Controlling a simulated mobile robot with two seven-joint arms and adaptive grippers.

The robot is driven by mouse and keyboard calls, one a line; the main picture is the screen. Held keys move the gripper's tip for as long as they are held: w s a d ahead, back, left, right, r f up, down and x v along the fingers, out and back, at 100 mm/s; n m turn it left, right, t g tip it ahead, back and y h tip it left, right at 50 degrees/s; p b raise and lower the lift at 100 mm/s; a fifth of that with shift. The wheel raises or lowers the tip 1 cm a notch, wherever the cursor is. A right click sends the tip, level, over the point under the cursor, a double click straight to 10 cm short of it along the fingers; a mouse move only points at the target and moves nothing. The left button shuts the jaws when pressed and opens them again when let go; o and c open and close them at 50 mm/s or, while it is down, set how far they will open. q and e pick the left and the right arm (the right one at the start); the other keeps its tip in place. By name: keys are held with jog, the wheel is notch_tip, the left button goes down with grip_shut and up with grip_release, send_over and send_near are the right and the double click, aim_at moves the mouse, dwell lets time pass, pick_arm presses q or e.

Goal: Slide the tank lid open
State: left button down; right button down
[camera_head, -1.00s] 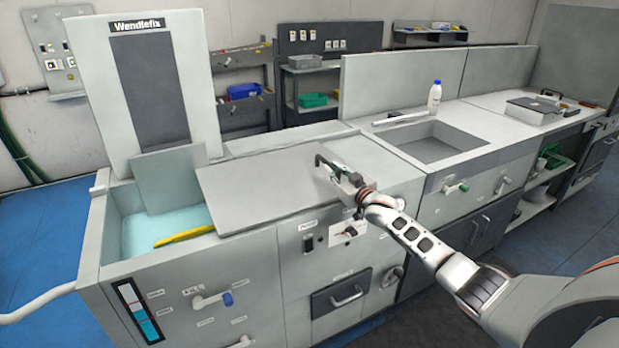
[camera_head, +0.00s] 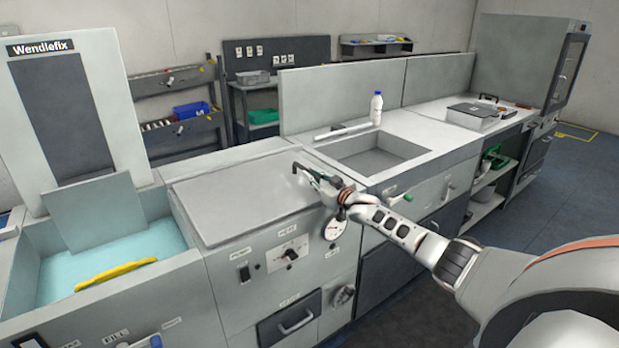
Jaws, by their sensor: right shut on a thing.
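The tank lid (camera_head: 245,195) is a flat grey panel on top of the white machine, lying to the right of the tank opening. The tank (camera_head: 55,262) is uncovered at the left, with pale blue liquid and a yellow object (camera_head: 115,273) showing in it. My right gripper (camera_head: 308,174) is at the lid's right end, shut on the dark lid handle (camera_head: 297,168). The gripper and arm partly hide the handle. My left gripper is out of view.
A sink (camera_head: 375,160) is set in the counter right of the lid, with a white bottle (camera_head: 376,108) behind it. A tall panel marked Wendlefix (camera_head: 65,110) rises behind the tank. A gauge (camera_head: 334,228) and knobs are on the front below my arm.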

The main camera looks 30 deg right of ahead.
jog(key=shift+d, duration=0.5)
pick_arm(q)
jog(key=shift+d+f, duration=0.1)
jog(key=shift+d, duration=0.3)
pick_arm(e)
jog(key=shift+d, duration=0.1)
jog(key=shift+d, duration=0.1)
jog(key=c, duration=2)
grip_release()
jog(key=shift+d, duration=0.1)
jog(key=shift+c, duration=0.2)
jog(key=shift+s+f, duration=0.1)
jog(key=shift+s, duration=0.35)
jog(key=s, duration=1.1)
jog(key=shift+d, duration=0.15)
